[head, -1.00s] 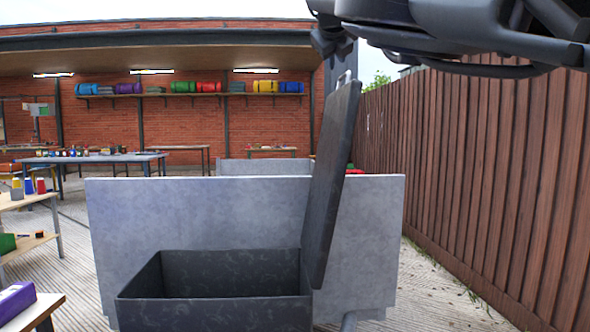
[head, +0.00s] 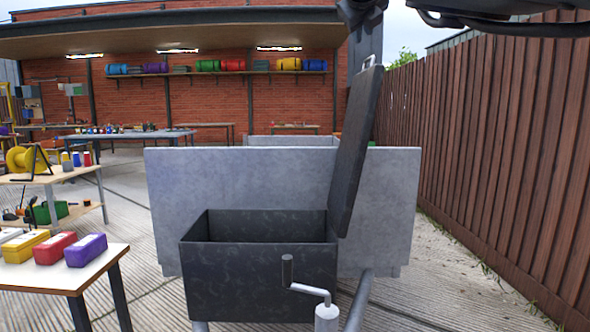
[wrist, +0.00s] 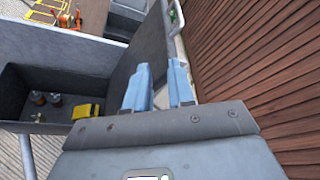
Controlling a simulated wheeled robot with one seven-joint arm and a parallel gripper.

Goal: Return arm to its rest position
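My arm shows dark at the top right edge of the head view, above the open box; the fingertips cannot be made out there. In the wrist view my gripper (wrist: 160,70) has two blue-grey fingers apart, with nothing seen between them. The dark box (head: 258,282) stands at the middle of the head view, and its lid (head: 357,150) stands open, leaning right. The wrist view shows the lid (wrist: 140,52) just beyond the fingers, seemingly apart from them. The same view shows a yellow item (wrist: 88,110) and small bottles (wrist: 37,98) inside the box.
A grey panel (head: 235,175) stands behind the box, with a crank handle (head: 310,292) in front. A wooden table (head: 60,272) with coloured cases is at left. A brown fence (head: 500,150) closes off the right side. Paving between fence and panel is clear.

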